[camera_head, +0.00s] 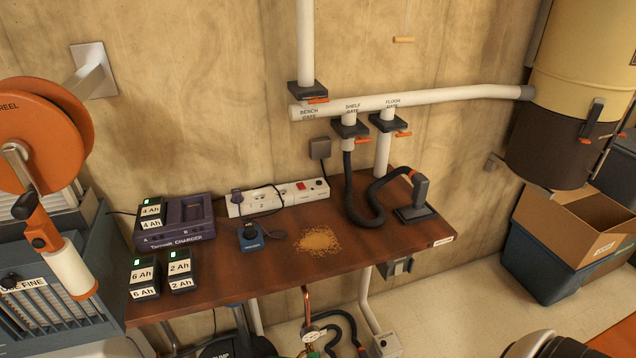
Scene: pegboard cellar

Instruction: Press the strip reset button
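A white power strip (270,201) lies at the back of the brown workbench (225,282), against the wall. A red square switch (301,187) sits on its top right of the middle. A small dark round spot (319,183) shows near its right end; it is too small to tell for sure whether it is the reset button. A dark plug (237,196) stands in the strip's left end, and a black cord loops over its middle. Neither of my grippers shows in the head view.
A charger (175,232) and several battery packs stand left of the strip. A blue device (250,237) and a sawdust pile (317,240) lie in front. A black hose (361,210) and nozzle stand right. An orange reel (40,140) hangs at left.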

